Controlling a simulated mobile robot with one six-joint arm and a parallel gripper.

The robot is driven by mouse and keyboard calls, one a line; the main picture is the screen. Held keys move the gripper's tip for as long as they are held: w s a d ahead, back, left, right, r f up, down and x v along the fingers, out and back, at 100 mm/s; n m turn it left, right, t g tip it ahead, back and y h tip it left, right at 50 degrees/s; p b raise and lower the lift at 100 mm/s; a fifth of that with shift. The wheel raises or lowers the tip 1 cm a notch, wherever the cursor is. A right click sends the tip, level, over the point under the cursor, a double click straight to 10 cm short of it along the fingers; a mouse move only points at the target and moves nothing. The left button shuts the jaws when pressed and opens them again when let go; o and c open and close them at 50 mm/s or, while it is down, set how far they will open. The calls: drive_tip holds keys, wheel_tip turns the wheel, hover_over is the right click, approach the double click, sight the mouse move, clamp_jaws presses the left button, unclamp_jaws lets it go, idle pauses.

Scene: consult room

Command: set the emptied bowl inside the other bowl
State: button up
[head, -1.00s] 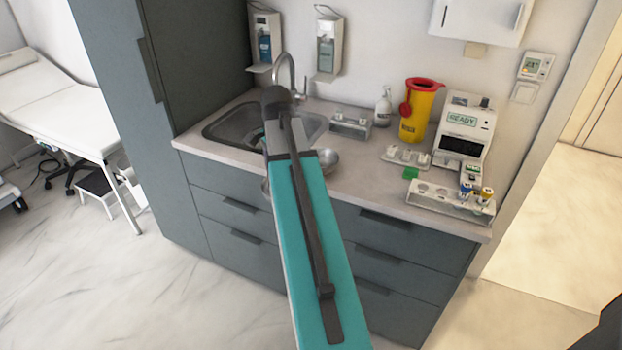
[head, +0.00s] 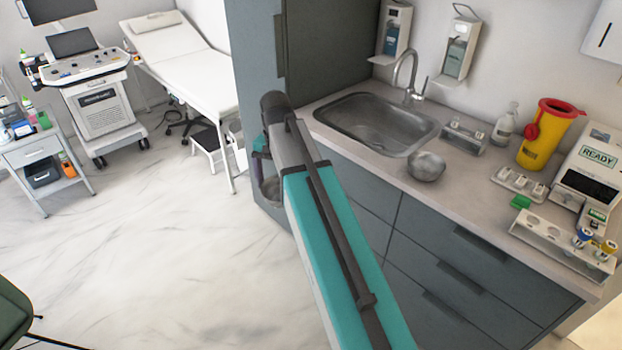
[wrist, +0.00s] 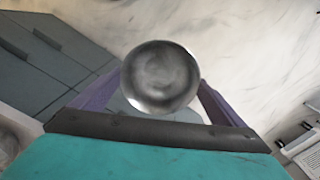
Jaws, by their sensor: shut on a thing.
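A round shiny metal bowl (wrist: 160,77) is held between the purple fingers of my gripper (wrist: 160,84) in the wrist view. Its visible face is bare grey metal with nothing in it. In the head view the held bowl (head: 268,190) shows partly behind my arm, in front of the cabinet and off the counter. The other metal bowl (head: 427,167) stands on the counter by the sink's front right corner, to the right of my gripper and apart from it. Most of my gripper is hidden by my arm in the head view.
The counter (head: 465,195) carries a sink (head: 375,122), a bottle (head: 505,125), a yellow sharps bin (head: 545,140), racks and an analyser (head: 590,165). A tall cabinet (head: 255,60) stands left of the sink. An exam couch (head: 185,60) is behind.

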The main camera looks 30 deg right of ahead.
drive_tip(key=w+a+n, duration=0.1)
drive_tip(key=a+n, duration=0.2)
drive_tip(key=a, duration=0.4)
drive_tip(key=shift+w+a+f, duration=0.2)
drive_tip(key=shift+a+f, duration=0.15)
drive_tip(key=shift+f, duration=0.1)
drive_tip(key=shift+s, duration=0.1)
